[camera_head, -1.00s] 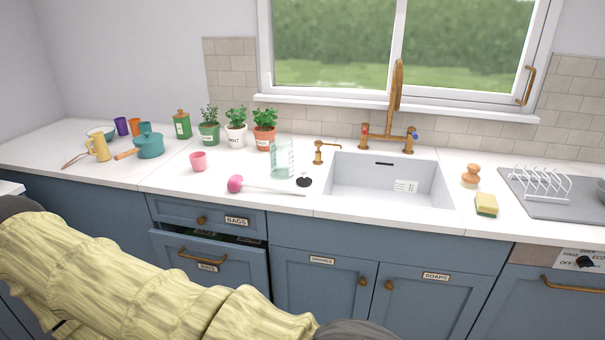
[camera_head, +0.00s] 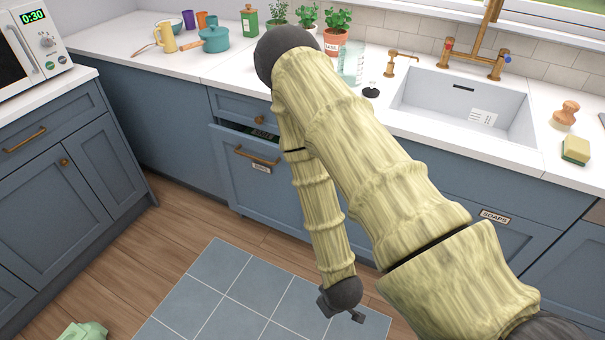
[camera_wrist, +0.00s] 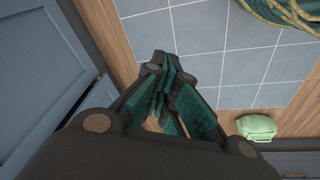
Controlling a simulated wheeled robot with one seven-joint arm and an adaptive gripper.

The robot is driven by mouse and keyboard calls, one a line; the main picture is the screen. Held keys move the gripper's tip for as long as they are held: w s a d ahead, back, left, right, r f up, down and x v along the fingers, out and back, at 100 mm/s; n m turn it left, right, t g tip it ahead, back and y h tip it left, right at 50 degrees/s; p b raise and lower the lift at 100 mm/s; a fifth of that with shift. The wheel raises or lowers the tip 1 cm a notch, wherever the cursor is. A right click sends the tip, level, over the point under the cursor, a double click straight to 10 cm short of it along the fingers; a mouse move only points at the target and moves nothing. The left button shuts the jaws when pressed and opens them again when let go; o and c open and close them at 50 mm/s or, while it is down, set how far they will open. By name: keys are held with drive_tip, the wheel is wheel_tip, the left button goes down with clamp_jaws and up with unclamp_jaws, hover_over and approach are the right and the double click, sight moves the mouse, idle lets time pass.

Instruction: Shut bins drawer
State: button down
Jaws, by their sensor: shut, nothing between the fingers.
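The bins drawer (camera_head: 237,184) is a blue front with a brass bar handle and a small label, below the bags drawer. It stands partly open, with a dark gap along its top edge where some of the contents show. My arm hides part of its right side. My gripper (camera_head: 341,308) hangs low over the floor mat, in front and to the right of the drawer, apart from it. In the wrist view my gripper (camera_wrist: 163,88) is shut and empty, with the tiled mat beyond it.
A grey-blue tiled mat (camera_head: 215,290) lies on the wooden floor. A green object (camera_head: 84,331) lies at the lower left; it also shows in the wrist view (camera_wrist: 257,127). A cabinet run with a microwave (camera_head: 28,50) stands at left. The floor between is clear.

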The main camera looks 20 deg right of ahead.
drive_tip(key=w+d+n+t+h+b, duration=0.15)
drive_tip(key=w+n+t+b, duration=0.25)
drive_tip(key=w+b, duration=0.5)
drive_tip(key=w+d+n+t+b, duration=0.3)
drive_tip(key=w+t+b, duration=0.1)
drive_tip(key=w, duration=0.9)
drive_tip(key=w+r+n+t+b, duration=0.7)
drive_tip(key=w+r+n+b, duration=0.1)
drive_tip(key=w+r+b, duration=0.35)
drive_tip(key=w+d+b, duration=0.3)
drive_tip(key=w+d, duration=0.2)
drive_tip(key=w, duration=0.7)
drive_tip(key=shift+f, duration=0.3)
drive_tip(key=shift+w, duration=0.15)
